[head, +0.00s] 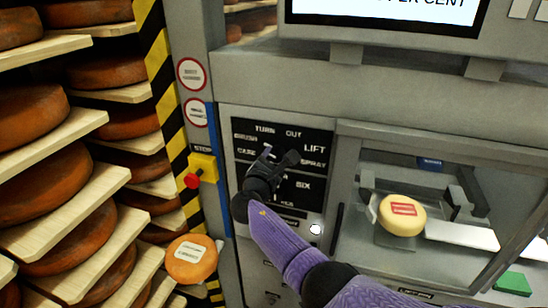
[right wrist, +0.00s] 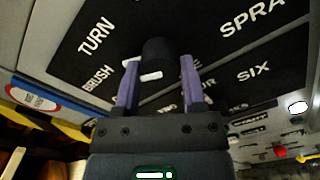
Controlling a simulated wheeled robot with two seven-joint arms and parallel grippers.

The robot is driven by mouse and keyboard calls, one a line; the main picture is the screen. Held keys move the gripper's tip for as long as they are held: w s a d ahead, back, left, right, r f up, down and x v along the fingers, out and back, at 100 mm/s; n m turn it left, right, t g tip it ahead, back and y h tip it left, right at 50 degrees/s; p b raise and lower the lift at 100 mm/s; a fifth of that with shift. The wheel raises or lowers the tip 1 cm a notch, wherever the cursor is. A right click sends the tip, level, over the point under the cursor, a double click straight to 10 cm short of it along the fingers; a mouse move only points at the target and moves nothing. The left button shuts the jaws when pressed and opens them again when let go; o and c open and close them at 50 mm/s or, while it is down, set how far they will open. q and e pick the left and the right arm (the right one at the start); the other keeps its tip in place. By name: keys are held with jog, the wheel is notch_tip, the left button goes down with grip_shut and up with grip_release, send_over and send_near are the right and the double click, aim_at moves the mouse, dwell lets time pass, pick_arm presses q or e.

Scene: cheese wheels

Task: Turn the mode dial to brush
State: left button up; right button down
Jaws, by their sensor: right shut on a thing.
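The mode dial (right wrist: 158,52) is a black knob with a white mark on a black panel. In the right wrist view it sits between the two purple fingers of my right gripper (right wrist: 160,85), which is shut on it. The word BRUSH (right wrist: 97,78) is to the left of the dial, with TURN above it. The white mark is on the dial's near side, beside the fingers; which word it points at I cannot tell. In the head view my right gripper (head: 276,158) reaches the panel (head: 310,185) and mostly hides the dial. My left gripper is not in view.
Shelves with several cheese wheels (head: 45,190) stand at the left, beside a yellow-black striped post. A red stop button (head: 192,181) on a yellow box is left of the panel. A pale cheese with a red label (head: 402,215) sits in the machine bay at right.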

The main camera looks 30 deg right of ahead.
jog(key=shift+f, duration=0.1)
jog(key=shift+c, duration=0.9)
grip_release()
jog(key=v, duration=1)
jog(key=shift+p, duration=0.3)
